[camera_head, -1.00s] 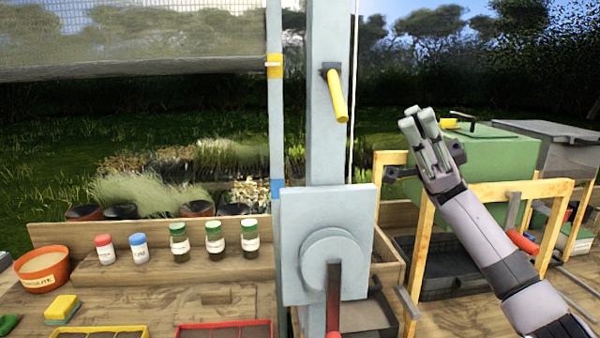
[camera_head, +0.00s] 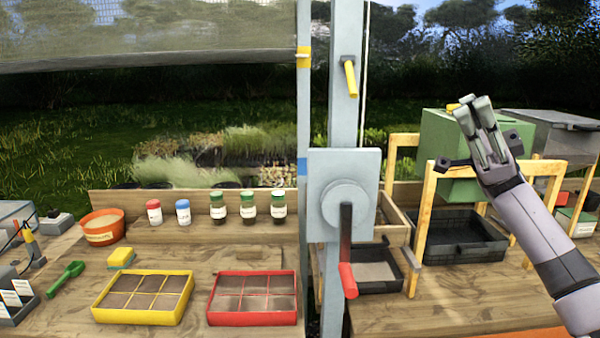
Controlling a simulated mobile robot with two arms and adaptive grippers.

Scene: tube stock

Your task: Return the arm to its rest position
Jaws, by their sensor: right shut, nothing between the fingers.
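My right gripper (camera_head: 478,118) is at the upper right of the head view, its fingers pointing up and slightly left. The fingers are close together and hold nothing. It is raised in front of the wooden frame (camera_head: 430,205) and the green box (camera_head: 437,140), apart from the crank as seen here. My left gripper does not show.
A grey post carries a crank with a red handle (camera_head: 348,280) and a yellow lever (camera_head: 350,78). A yellow tray (camera_head: 143,318) and a red tray (camera_head: 253,318) lie on the bench at left, with several jars behind.

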